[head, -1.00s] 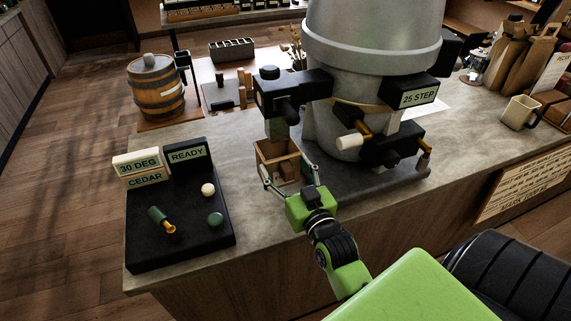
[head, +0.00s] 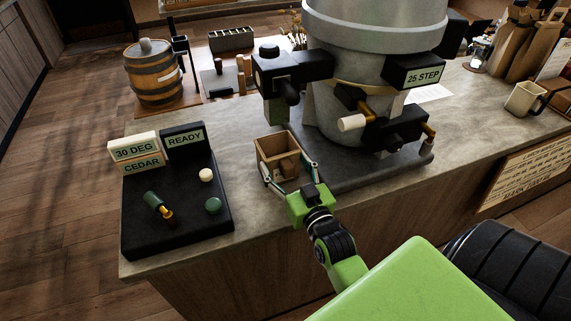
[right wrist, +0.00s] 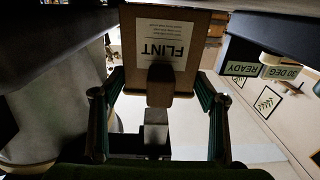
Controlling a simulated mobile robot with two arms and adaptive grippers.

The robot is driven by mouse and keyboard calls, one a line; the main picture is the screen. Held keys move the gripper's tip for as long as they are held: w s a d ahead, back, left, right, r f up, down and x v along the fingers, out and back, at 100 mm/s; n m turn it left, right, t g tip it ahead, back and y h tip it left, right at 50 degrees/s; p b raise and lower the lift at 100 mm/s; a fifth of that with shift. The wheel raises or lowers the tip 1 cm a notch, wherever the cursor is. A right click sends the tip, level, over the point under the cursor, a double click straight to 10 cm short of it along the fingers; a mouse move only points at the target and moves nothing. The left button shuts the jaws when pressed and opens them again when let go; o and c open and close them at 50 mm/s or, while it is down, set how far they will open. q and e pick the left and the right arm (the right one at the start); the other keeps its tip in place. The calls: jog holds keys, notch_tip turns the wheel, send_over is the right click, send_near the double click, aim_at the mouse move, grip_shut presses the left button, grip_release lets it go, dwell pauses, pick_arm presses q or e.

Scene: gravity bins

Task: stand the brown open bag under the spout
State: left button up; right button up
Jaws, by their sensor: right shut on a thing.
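The brown open bag (head: 266,147) is box-shaped, with its open top facing up in the head view. My right gripper (head: 289,169) is shut on it from the near side, one finger at each side. The right wrist view shows the bag's face (right wrist: 160,60) with a FLINT label, upside down in the picture, and the two fingers (right wrist: 158,105). The black spout assembly (head: 281,88) juts left from the grey machine. Its lower end appears behind and above the bag, not over the bag's mouth. Whether the bag touches the counter is unclear. My left gripper is out of view.
The machine's dark base (head: 385,172) lies right of the bag. A black control panel (head: 180,230), with READY, 30 DEG and CEDAR signs, stands left. A wooden barrel (head: 156,78) is behind it. Bare counter (head: 235,150) lies between panel and bag.

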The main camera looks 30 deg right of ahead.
jog(key=shift+f, duration=0.5)
jog(key=o, duration=1.6)
jog(key=s, duration=0.4)
jog(key=s+a, duration=0.1)
jog(key=s, duration=0.3)
jog(key=s+a, duration=0.1)
jog(key=s, duration=0.3)
jog(key=shift+a, duration=0.15)
jog(key=shift+w, duration=0.1)
